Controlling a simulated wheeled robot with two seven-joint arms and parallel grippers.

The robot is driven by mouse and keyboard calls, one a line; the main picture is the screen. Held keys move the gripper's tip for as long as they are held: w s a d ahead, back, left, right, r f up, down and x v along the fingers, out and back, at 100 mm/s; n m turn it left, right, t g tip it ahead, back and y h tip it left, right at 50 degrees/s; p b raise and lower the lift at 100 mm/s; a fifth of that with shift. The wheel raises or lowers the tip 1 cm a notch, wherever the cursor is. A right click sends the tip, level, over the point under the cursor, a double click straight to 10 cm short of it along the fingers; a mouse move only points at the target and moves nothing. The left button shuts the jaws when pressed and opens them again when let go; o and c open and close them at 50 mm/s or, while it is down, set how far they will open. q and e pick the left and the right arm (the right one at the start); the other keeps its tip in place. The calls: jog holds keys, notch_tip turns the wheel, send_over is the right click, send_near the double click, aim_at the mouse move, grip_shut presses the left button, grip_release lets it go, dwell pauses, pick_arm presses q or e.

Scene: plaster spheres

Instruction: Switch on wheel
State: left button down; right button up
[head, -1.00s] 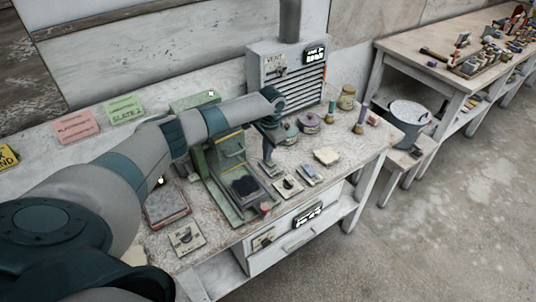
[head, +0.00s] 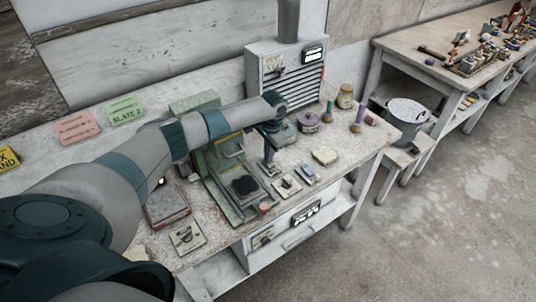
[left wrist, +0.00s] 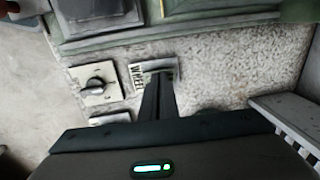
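A pale plate lettered WHEEL (left wrist: 138,74) lies on the bench in the left wrist view. My left gripper (left wrist: 160,92) comes down over it as one dark bar, the fingers together, and hides much of the plate, including any switch on it. In the head view my left gripper (head: 269,166) points down beside the green machine (head: 226,160). I cannot tell whether the fingertips touch the plate. A separate plate with a knob (left wrist: 97,84) lies just left of it in the wrist view, and this knob plate (head: 287,186) also shows in the head view. My right gripper is out of view.
A grey vent box (head: 290,75) with a lit display stands behind my gripper. A bucket (head: 408,115) stands on a stool at right.

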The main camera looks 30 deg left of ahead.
aim_at(271, 164)
pick_arm(q)
jog(key=shift+r, duration=0.1)
jog(key=shift+r+p, duration=0.9)
jog(key=shift+p, duration=0.2)
notch_tip(271, 164, up, 2)
jog(key=shift+d+p, duration=0.15)
jog(key=shift+p, duration=0.85)
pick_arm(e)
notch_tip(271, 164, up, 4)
pick_arm(q)
jog(key=shift+r, duration=0.2)
notch_tip(271, 164, up, 10)
jog(key=b, duration=0.4)
jog(key=shift+s+d+f, duration=0.25)
jog(key=shift+d, duration=0.2)
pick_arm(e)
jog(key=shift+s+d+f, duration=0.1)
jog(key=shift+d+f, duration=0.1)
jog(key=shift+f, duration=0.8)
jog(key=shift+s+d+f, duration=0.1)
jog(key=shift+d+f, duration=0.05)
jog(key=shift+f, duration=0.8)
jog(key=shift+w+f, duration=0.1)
